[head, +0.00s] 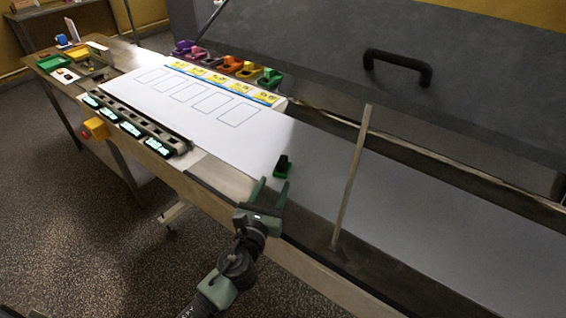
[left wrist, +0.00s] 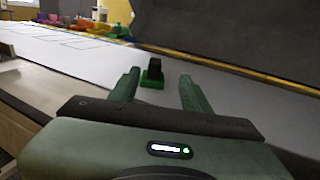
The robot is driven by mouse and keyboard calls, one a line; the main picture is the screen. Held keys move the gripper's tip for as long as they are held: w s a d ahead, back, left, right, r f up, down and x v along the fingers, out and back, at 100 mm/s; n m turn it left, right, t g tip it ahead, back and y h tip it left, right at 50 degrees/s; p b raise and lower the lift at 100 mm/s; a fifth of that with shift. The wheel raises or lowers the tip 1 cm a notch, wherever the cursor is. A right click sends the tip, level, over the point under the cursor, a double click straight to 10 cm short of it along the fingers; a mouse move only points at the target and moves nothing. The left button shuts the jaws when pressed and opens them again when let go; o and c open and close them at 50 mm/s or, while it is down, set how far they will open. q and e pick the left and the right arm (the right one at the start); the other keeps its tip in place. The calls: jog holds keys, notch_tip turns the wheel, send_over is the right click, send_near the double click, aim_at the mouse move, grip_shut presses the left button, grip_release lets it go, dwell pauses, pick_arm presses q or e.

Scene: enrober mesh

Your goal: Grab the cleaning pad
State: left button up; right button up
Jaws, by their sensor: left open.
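The cleaning pad looks to be the small green block with a black grip on top (head: 283,167), lying on the pale surface near the front edge of the machine. It also shows in the left wrist view (left wrist: 153,75), between and beyond the fingertips. My left gripper (head: 272,188) is open and empty, just short of the pad, with its green fingers pointing toward it. In the left wrist view the left gripper (left wrist: 158,82) has one finger on each side of the pad's line, with a gap before the pad. My right gripper is not in view.
A white sheet with drawn rectangles (head: 190,105) lies to the left, with several coloured pads (head: 228,65) behind it. A black rail with lit displays (head: 135,122) runs along the front. A thin post (head: 350,185) and a grey lid with a black handle (head: 398,66) stand right.

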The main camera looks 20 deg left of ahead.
aim_at(280, 166)
pick_arm(q)
jog(key=shift+w, duration=1.15)
jog(key=w, duration=0.3)
jog(key=w+a, duration=0.1)
jog(key=w, duration=0.1)
jog(key=shift+p, duration=0.35)
jog(key=shift+w+d+f, duration=0.1)
jog(key=shift+w, duration=0.3)
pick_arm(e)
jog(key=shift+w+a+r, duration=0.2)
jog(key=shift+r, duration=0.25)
pick_arm(q)
grip_shut()
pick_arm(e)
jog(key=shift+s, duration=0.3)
